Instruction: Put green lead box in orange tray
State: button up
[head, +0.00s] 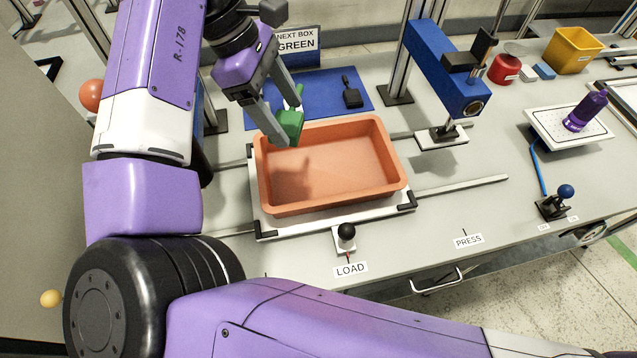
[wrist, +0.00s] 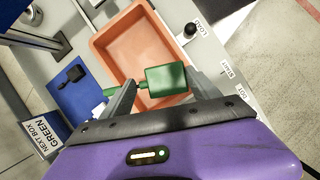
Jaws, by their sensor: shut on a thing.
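The green lead box (head: 290,124) is held between the fingers of my gripper (head: 279,112), above the back left part of the orange tray. In the wrist view the green box (wrist: 166,78) shows between the fingertips of my gripper (wrist: 150,92), with the tray behind it. The orange tray (head: 330,203) is empty and sits on a white plate with black corner brackets; it also shows in the wrist view (wrist: 112,38). A shadow falls on the tray floor below the box.
A blue mat (head: 326,84) with a black box (head: 352,92) lies behind the tray. A sign reading "NEXT BOX GREEN" (head: 297,42) stands at the back. A blue press (head: 448,75) stands right of the tray. A black-knobbed lever (head: 346,236) is in front.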

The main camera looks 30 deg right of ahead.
notch_tip(320, 180, down, 14)
jog(key=shift+s+a+f+b, duration=0.1)
jog(key=shift+f+b, duration=0.15)
jog(key=shift+b, duration=0.45)
jog(key=shift+f, duration=2.65)
jog(key=shift+f, duration=0.15)
jog(key=o, duration=1.1)
jog(key=v, duration=1.2)
